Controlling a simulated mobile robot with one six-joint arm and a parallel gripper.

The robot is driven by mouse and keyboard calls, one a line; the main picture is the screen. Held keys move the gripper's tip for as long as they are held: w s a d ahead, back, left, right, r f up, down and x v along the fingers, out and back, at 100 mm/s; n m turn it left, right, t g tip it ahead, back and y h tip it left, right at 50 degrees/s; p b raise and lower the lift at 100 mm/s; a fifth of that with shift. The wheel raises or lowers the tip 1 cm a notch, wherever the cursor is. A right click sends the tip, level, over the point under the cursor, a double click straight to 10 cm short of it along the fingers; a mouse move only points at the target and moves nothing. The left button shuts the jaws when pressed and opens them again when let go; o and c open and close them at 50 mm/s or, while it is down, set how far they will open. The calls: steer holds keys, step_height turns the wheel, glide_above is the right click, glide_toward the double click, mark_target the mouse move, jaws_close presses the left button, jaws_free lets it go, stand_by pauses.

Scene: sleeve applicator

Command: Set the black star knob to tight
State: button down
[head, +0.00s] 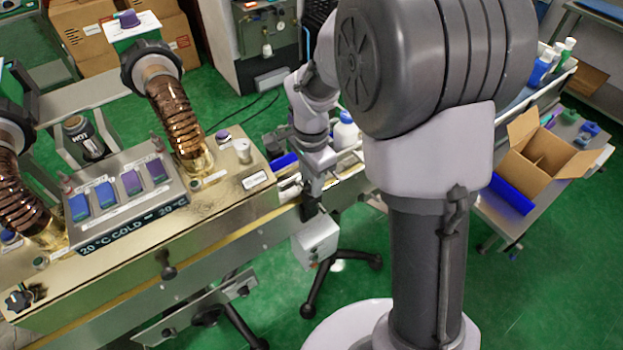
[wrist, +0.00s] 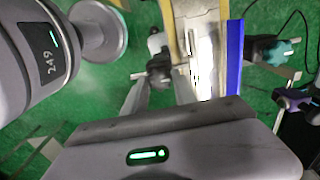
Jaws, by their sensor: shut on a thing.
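A dark, lobed knob, the black star knob (wrist: 158,70), shows in the wrist view between the fingertips of my gripper (wrist: 160,85). The gripper is shut on it, with one finger on each side. In the head view my gripper (head: 311,197) reaches down to the front side of the brassy machine, near its right end. The knob there is mostly hidden by the gripper and too small to make out. No tight or loose marking can be read, so I cannot tell the knob's setting.
Another black knob (head: 20,299) sits at the machine's left end, and one more (head: 166,264) on its front. A white box (head: 315,240) hangs just below my gripper. Copper-coloured hoses (head: 176,115) rise from the machine. An open cardboard box (head: 545,150) stands on a right-hand table.

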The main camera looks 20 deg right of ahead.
steer(key=c, duration=1)
jaws_free()
step_height(320, 180, up, 17)
steer(key=p, duration=0.6)
steer(key=shift+r+p, duration=0.2)
steer(key=shift+p, duration=0.1)
